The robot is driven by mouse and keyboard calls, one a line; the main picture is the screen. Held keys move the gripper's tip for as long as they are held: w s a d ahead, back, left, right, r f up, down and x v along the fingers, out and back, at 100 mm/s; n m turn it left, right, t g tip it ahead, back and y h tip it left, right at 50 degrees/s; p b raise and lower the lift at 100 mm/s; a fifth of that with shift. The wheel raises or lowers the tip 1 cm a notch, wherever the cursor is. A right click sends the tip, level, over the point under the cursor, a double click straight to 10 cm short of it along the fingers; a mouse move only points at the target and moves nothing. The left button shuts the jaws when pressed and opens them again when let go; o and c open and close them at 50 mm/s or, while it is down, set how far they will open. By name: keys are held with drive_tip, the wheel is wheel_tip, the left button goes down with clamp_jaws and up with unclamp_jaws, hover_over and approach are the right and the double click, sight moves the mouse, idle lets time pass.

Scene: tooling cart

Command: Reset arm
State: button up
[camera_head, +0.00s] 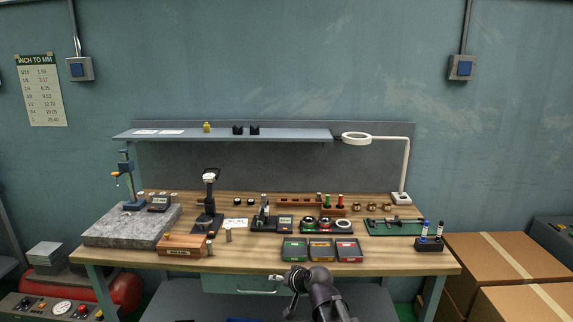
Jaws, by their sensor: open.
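My arm (322,290) rises from the bottom edge of the head view, a little right of the middle. It is dark grey and bent, in front of the workbench. My gripper (286,284) is at its left end, small and partly hidden by the wrist. It is open, with no object seen in it. It shows just below the front edge of the bench top, in front of the drawer (240,284).
The wooden bench (380,262) holds a granite plate (115,230), gauges, a wooden box (182,245) and three small trays (321,249). A shelf (285,134) and ring lamp (356,138) stand above. Cardboard boxes (500,257) are right; a red tank (118,288) is left.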

drive_tip(key=s+d+f+g+h+p, duration=0.3)
drive_tip(key=s+d+g+h, duration=0.3)
drive_tip(key=s+d, duration=1.1)
drive_tip(key=shift+s+d+n+g+h+p, duration=0.3)
drive_tip(key=shift+d+g, duration=0.45)
drive_tip(key=shift+g, duration=0.35)
drive_tip(key=shift+w, duration=0.1)
